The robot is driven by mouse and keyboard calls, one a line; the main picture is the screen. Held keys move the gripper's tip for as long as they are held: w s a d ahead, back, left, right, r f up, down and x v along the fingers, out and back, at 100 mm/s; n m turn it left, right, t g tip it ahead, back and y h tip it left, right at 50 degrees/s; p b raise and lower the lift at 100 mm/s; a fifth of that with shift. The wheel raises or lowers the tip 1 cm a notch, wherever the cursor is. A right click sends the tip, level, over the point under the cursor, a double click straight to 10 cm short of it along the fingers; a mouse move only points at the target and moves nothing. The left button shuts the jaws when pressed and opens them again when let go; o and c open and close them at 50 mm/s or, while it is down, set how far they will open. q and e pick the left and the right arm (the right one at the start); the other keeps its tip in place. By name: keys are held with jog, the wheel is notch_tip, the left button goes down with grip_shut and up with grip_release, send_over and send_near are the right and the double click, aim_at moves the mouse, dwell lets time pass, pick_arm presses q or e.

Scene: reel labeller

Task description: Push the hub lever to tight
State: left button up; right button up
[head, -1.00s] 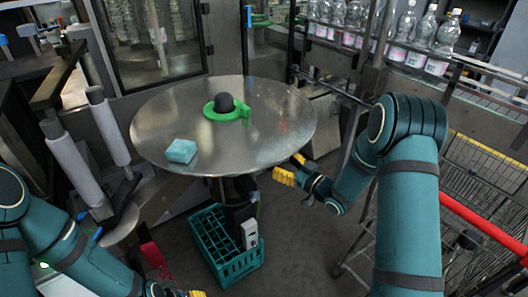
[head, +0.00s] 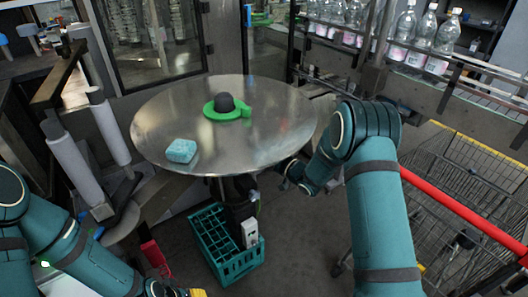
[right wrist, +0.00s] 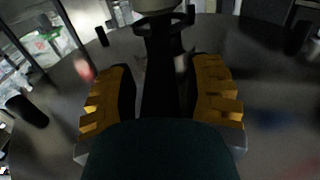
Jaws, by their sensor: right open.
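The hub on the round metal disc has a dark knob (head: 224,101) inside a green ring. The green hub lever (head: 245,112) is a short tab sticking out to the right of that ring. My right gripper is hidden below the disc's right front edge in the head view. In the right wrist view my right gripper (right wrist: 163,88) is open, its yellow fingers apart with a dark upright part between or behind them; contact cannot be told. My left gripper (head: 196,293) barely shows at the bottom edge, away from the hub; its opening is cut off.
The metal disc (head: 280,125) carries a light blue sponge (head: 181,151) at its left front. A green crate (head: 232,266) stands on the floor below. A wire cart (head: 470,190) with a red bar is at right. Bottles (head: 436,45) stand on a conveyor behind.

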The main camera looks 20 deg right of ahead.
grip_shut()
jog(key=shift+w+d+y+b, duration=0.2)
jog(key=shift+d+y+b, duration=0.1)
jog(key=shift+d+b, duration=0.15)
pick_arm(q)
jog(key=f+b, duration=0.1)
jog(key=s+f+b, duration=0.1)
jog(key=f, duration=0.1)
jog(key=shift+s+d+f+b, duration=0.1)
jog(key=shift+s+f+b, duration=0.15)
jog(key=shift+b, duration=0.1)
pick_arm(e)
jog(key=w+d+n+g+y, duration=0.2)
jog(key=d+n+g+y, duration=0.1)
jog(key=shift+w+d+r, duration=0.1)
jog(key=shift+w+d, duration=0.05)
jog(key=shift+w, duration=0.25)
